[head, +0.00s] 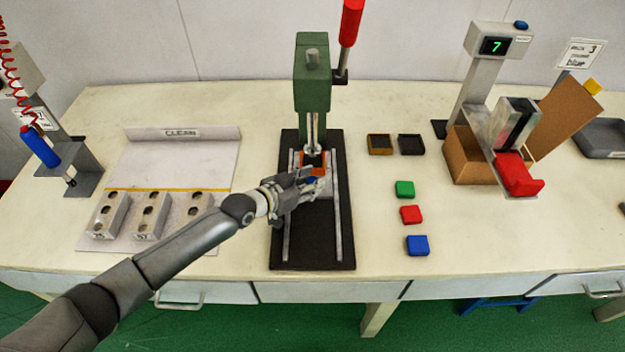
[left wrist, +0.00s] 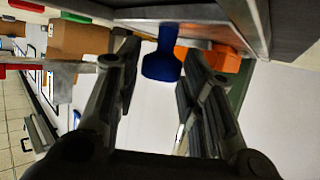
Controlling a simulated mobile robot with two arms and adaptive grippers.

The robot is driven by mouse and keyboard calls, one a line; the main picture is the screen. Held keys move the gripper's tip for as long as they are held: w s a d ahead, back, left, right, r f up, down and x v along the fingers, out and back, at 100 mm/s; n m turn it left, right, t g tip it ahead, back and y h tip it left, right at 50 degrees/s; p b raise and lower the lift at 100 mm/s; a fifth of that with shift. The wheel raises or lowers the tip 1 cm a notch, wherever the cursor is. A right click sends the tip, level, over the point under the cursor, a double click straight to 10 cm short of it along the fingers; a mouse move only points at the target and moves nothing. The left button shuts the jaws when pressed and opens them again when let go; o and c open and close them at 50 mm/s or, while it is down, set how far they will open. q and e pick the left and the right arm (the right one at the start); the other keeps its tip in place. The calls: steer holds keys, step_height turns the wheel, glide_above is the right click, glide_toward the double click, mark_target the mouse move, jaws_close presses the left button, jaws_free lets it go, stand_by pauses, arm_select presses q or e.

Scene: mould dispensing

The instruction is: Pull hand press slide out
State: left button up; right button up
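The green hand press (head: 312,85) stands upright at the back of its black base (head: 315,255), with two pale rails running forward. The grey slide (head: 325,188) sits under the press ram, with an orange part (head: 318,160) on it. The slide's blue knob (left wrist: 162,62) shows between my left fingers in the left wrist view; in the head view they partly cover it. My left gripper (head: 309,182) is at the slide's front. It is open around the knob, with a visible gap on the left side in the wrist view. My right gripper is not in view.
Green (head: 405,188), red (head: 411,214) and blue (head: 417,245) blocks lie right of the base. A cardboard box (head: 465,155) and a display stand (head: 472,85) are farther right. Metal blocks stand on a white mat (head: 180,160) at left. The rails' front is clear.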

arm_select(q)
steer(key=shift+w+d+f, duration=0.2)
steer(key=shift+w+d, duration=0.15)
jaws_close()
steer(key=shift+s, duration=0.15)
